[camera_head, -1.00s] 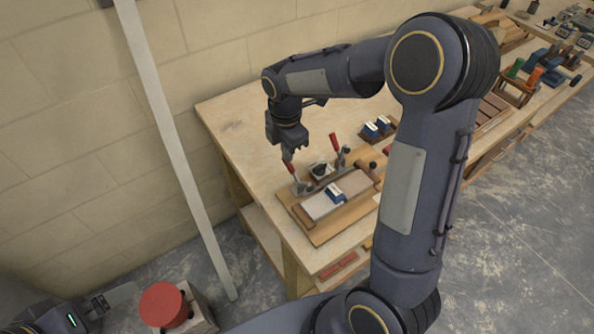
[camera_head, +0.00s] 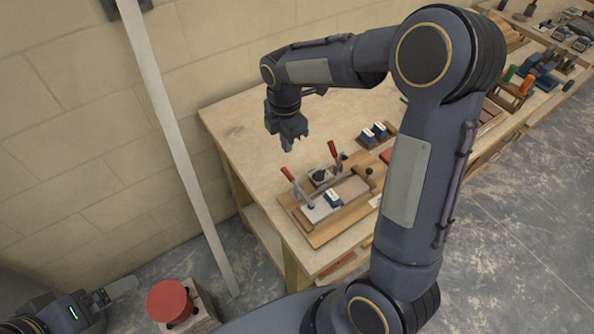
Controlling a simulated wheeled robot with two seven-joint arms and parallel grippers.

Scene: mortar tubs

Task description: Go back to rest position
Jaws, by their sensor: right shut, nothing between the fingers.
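My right gripper (camera_head: 287,147) hangs pointing down over the left part of the workbench (camera_head: 240,134), with its fingers shut and empty. In the picture it is just above the red handle (camera_head: 287,174) of the left clamp, with a small gap between them. My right arm reaches up from the bottom and bends left over the bench, hiding part of it. My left gripper (camera_head: 115,292) is low in the left corner, beside a red round-topped object (camera_head: 169,300). Its finger gap does not show clearly.
A wooden board (camera_head: 319,238) on the bench carries two red-handled clamps and a blue-and-white block (camera_head: 333,198). More blue-and-white blocks (camera_head: 374,133) lie behind. A pale post (camera_head: 176,150) leans before the block wall. Tools crowd the bench's far right.

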